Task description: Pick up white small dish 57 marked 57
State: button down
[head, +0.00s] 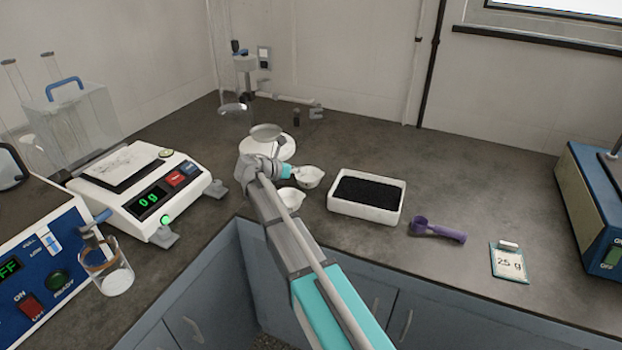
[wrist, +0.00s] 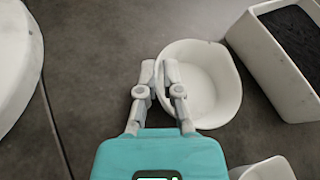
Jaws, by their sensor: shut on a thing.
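Two small white dishes stand near the middle of the counter. My gripper (head: 296,174) is at the left rim of the farther dish (head: 308,177), beside the black-filled tray. In the wrist view my gripper's fingers (wrist: 160,70) are close together, shut on the left wall of this dish (wrist: 212,85), which looks empty and upright. I cannot tell whether it is clear of the counter. The nearer dish (head: 291,198) stands beside it, partly covered by my arm; its edge shows in the wrist view (wrist: 266,170). No number is readable on either dish.
A white tray of black grains (head: 366,211) stands close to the right. A purple scoop (head: 437,230) and a 25 g card (head: 508,264) lie farther right. A balance (head: 140,190) is at left. A round white base (head: 275,150) stands behind my gripper.

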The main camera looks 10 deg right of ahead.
aim_at(301, 184)
jog(key=shift+r, duration=0.2)
notch_tip(301, 184, up, 2)
jog(key=p, duration=0.2)
jog(key=shift+r+p, duration=0.1)
jog(key=shift+p, duration=0.2)
jog(key=s+a+r+p, duration=0.1)
jog(key=s+r+p, duration=0.9)
jog(key=s, duration=0.4)
jog(key=shift+a+r, duration=0.25)
jog(key=shift+a, duration=0.05)
jog(key=shift+w+r+p, duration=0.1)
jog(key=shift+p, duration=0.25)
